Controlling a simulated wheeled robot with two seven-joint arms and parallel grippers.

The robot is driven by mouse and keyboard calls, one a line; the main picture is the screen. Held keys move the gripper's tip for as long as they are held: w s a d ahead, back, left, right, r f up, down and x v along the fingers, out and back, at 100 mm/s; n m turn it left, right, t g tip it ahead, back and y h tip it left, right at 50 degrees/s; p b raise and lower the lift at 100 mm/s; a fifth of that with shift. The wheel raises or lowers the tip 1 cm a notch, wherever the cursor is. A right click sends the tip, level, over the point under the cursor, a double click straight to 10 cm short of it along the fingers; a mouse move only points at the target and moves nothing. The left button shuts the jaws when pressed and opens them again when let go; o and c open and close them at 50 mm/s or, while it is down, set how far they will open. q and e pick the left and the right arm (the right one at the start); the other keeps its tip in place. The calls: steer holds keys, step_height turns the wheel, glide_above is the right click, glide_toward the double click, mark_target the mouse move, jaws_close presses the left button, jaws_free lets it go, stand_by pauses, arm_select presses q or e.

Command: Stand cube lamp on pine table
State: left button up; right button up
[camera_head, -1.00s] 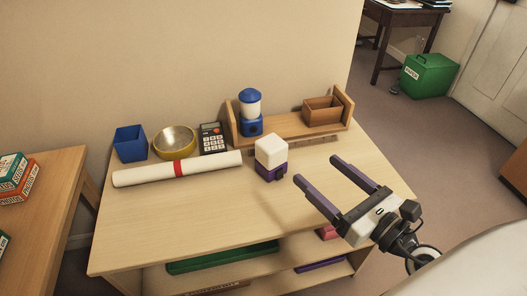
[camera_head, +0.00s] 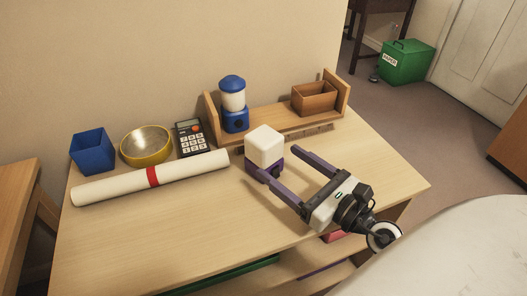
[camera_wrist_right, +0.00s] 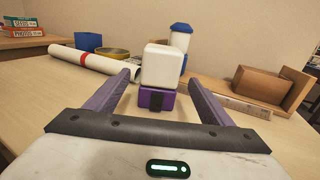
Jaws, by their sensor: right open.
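The cube lamp (camera_head: 265,147) has a white cube top on a purple base and stands upright on the pale wooden table (camera_head: 200,232). In the right wrist view the cube lamp (camera_wrist_right: 161,68) is straight ahead, between and just beyond my fingers. My right gripper (camera_head: 277,168) is open, its purple fingers pointing at the lamp's base from the right front. In the right wrist view, gaps show between the lamp's base and both fingers of my right gripper (camera_wrist_right: 161,86). My left gripper is not in view.
A blue lantern (camera_head: 234,104) and a wooden box (camera_head: 315,99) stand on a small wooden shelf (camera_head: 275,124) behind the lamp. A calculator (camera_head: 191,138), yellow bowl (camera_head: 146,146), blue bin (camera_head: 93,152) and rolled paper (camera_head: 115,185) are left. The table's front is clear.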

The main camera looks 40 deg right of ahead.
steer(key=shift+w+a+p, duration=0.15)
steer(key=shift+w+p, duration=0.15)
steer(key=shift+w, duration=0.9)
steer(key=shift+w+a+f+p, duration=0.15)
steer(key=shift+w+p, duration=0.25)
steer(key=shift+w, duration=0.8)
steer(key=shift+w+a+f+p, duration=0.1)
steer(key=shift+w+a+p, duration=0.2)
steer(key=shift+w, duration=0.85)
steer(key=shift+d, duration=0.1)
